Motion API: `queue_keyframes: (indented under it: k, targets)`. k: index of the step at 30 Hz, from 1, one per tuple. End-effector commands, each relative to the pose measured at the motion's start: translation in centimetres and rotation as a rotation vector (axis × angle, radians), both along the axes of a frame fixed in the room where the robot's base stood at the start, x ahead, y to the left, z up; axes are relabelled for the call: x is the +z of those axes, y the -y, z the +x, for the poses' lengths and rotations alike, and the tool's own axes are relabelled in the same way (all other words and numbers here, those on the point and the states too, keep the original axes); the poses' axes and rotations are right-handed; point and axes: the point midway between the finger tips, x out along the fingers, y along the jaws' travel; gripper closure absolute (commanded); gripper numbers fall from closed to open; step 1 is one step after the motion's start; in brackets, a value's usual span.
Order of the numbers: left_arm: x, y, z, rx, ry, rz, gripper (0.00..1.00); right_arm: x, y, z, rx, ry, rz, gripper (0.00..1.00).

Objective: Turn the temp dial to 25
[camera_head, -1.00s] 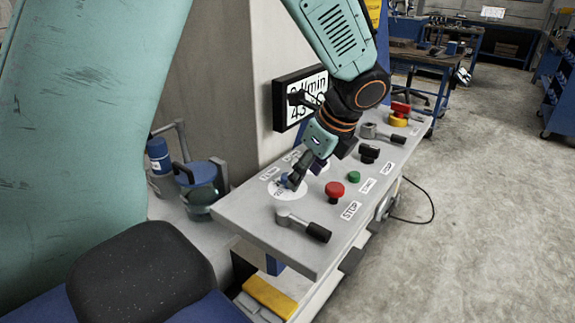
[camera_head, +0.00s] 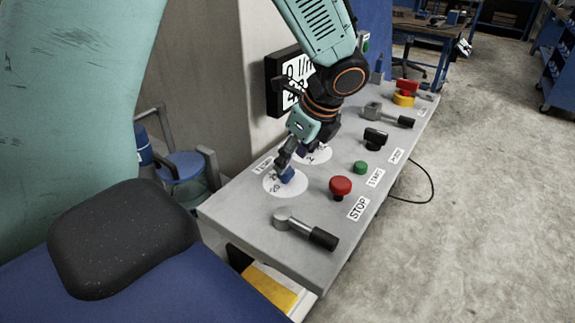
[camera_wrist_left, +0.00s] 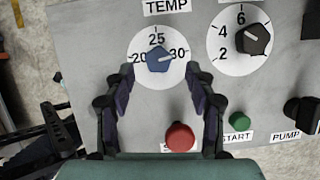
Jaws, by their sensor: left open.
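The temp dial is a blue knob (camera_head: 286,175) on a white disc marked 20, 25 and 30, near the panel's front left. In the left wrist view the knob (camera_wrist_left: 159,59) sits under the TEMP label, and its pointed side appears turned toward 30. My left gripper (camera_head: 288,160) is just above the dial and hides part of it in the head view. In the left wrist view the gripper (camera_wrist_left: 160,76) is open, with one finger on each side of the knob and visible gaps between. Whether the tips reach knob height is unclear.
A black knob (camera_wrist_left: 240,39) on a numbered disc is close to the right finger. A red stop button (camera_head: 341,186), a green start button (camera_head: 361,168) and a lever (camera_head: 305,229) stand on the panel (camera_head: 250,225). A display (camera_head: 288,84) is behind my arm.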

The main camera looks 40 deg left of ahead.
Motion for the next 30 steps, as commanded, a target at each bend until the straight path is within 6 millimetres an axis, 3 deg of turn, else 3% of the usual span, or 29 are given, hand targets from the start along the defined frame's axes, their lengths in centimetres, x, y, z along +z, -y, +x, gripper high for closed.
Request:
queue_keyframes:
  k: [6, 18, 30]
  targets:
    - [-2.7, -1.1, -0.1, 0.001, -0.002, -0.001, 0.45, -0.9, 0.0, 0.0, 0.0, 0.0, 0.0, 0.6]
    - [-3.3, -1.7, 0.2, 0.001, 0.0, 0.0, 0.45, -1.0, 0.0, 0.0, 0.0, 0.0, 0.0, 0.6]
    - [-3.3, -1.8, 0.2, 0.0, -0.001, 0.0, 0.79, -1.0, 0.0, 0.0, 0.0, 0.0, 0.0, 0.6]
